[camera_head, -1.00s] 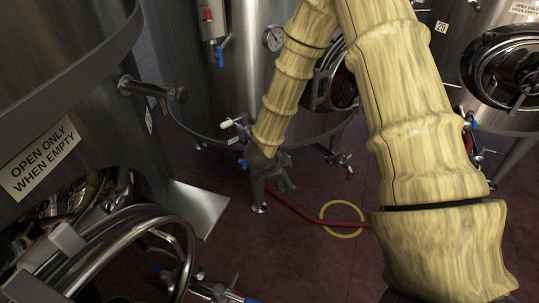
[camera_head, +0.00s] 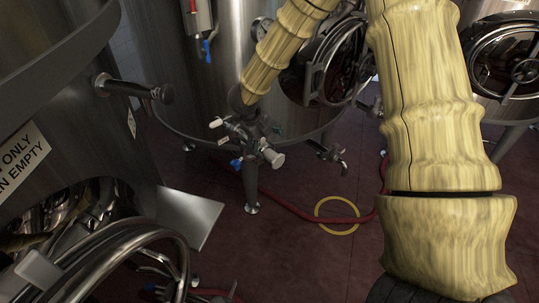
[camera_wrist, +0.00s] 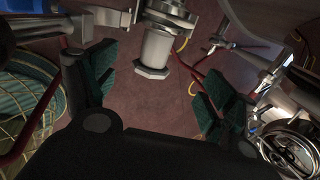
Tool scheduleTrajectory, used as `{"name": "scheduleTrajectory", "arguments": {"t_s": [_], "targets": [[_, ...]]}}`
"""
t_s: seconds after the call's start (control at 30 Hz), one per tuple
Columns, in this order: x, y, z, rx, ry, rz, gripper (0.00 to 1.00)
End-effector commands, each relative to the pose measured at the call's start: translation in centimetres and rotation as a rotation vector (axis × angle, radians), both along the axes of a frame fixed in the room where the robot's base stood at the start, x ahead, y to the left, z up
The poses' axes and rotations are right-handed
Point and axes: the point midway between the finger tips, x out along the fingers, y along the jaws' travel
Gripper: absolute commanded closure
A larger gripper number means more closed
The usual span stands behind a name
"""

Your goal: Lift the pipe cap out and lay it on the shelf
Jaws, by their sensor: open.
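The likely pipe cap (camera_head: 271,156) is a pale metal cylinder with a wider end, at a fitting low on the front of the middle tank. In the wrist view this cap (camera_wrist: 153,58) hangs at upper centre, its flanged end between and beyond my fingertips. My gripper (camera_wrist: 152,80) is open, its green-padded fingers apart with nothing between them. In the head view my gripper (camera_head: 248,120) is small, beside the fitting and partly hidden by it. A flat grey metal plate (camera_head: 192,215), possibly the shelf, juts out at left of centre.
Valves with blue handles (camera_head: 236,163) and a white handle (camera_head: 216,123) crowd the fitting. A red hose (camera_head: 290,207) and a yellow ring (camera_head: 337,229) lie on the dark red floor. Tanks stand left and right. A wheel handle (camera_head: 125,262) is at lower left.

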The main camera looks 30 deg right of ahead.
Motion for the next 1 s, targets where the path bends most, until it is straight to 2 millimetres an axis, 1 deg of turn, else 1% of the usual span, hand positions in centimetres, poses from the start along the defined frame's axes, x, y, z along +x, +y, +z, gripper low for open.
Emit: {"name": "scheduleTrajectory", "arguments": {"t_s": [0.1,0.23,0.33,0.57,0.67,0.9,1.0], "targets": [[-0.1,0.0,-1.9,-0.001,0.003,0.001,0.16],[0.0,-0.6,-3.5,-0.001,0.002,-0.001,0.16],[0.1,-1.0,-4.1,-0.001,0.001,0.000,0.16],[0.1,-1.3,-4.9,0.000,0.000,-0.002,0.16],[0.1,-1.6,-5.7,0.000,0.002,-0.002,0.16],[0.3,-2.8,-8.4,-0.001,0.002,-0.002,0.16],[0.4,-3.0,-9.0,0.000,0.001,-0.001,0.16]]}}
